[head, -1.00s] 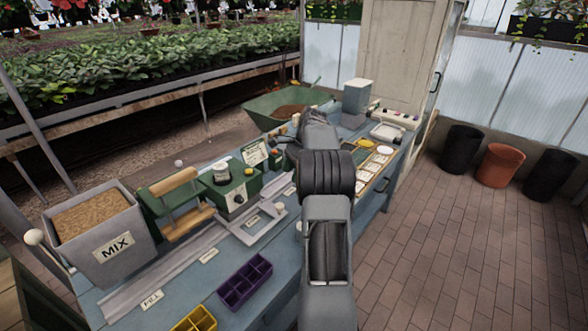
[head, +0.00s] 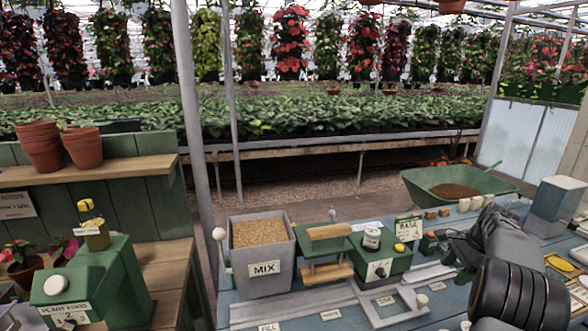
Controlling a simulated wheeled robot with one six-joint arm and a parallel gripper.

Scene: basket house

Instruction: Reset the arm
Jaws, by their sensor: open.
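My arm reaches in from the lower right corner in the head view, above the blue workbench (head: 240,315). My gripper (head: 455,255) is at the left end of the arm, over the right part of the bench. It is open, and nothing shows held in it. The fingers are small and dark, and their exact clearance above the bench is hard to tell. My arm hides part of the bench behind it.
A grey MIX bin (head: 262,282), a wooden-handled press (head: 325,268) and a green box with a dial (head: 384,268) stand on the bench left of my gripper. A green wheelbarrow (head: 425,190) is behind. A plant food dispenser (head: 85,285) stands at left.

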